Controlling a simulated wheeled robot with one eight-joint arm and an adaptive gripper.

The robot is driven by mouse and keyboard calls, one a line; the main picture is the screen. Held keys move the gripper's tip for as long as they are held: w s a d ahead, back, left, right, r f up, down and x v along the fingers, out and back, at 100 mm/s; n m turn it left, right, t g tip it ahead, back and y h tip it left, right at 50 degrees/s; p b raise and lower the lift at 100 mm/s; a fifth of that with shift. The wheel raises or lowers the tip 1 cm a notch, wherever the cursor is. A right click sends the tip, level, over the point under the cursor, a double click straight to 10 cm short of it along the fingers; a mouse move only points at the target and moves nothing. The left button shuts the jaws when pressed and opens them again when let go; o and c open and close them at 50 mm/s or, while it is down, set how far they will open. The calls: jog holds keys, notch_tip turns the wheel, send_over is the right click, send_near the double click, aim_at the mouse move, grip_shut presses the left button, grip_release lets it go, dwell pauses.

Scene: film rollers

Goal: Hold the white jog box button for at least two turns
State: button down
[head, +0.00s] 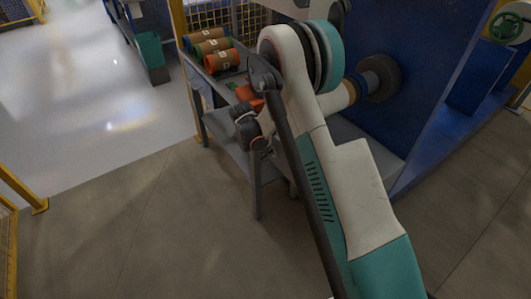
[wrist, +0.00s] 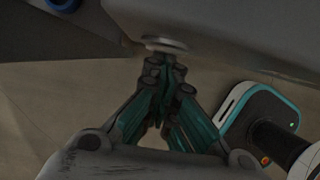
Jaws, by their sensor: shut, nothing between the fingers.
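In the wrist view my gripper (wrist: 165,65) is shut and empty, its fingertips close together. A pale, round, flat disc (wrist: 165,43) sits right at the fingertips, on or beside a grey surface. It looks like a button, but I cannot tell for sure that it is the white jog box button. The fingertips look close to it or against it; whether they press it is unclear. In the head view my arm covers much of the work area, and neither the jog box nor its button can be made out there.
A grey table (head: 228,158) stands beside my arm, with several coloured rollers (head: 222,62) at its back left. Yellow-framed fencing stands around. The floor at front left is clear.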

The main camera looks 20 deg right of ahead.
jog(key=shift+d, duration=0.5)
jog(key=s+a+r+p, duration=0.2)
jog(key=a+r+p, duration=0.2)
jog(key=a+r, duration=0.4)
jog(key=shift+s+a+r, duration=0.15)
jog(key=shift+s+r, duration=0.05)
jog(key=shift+r, duration=0.45)
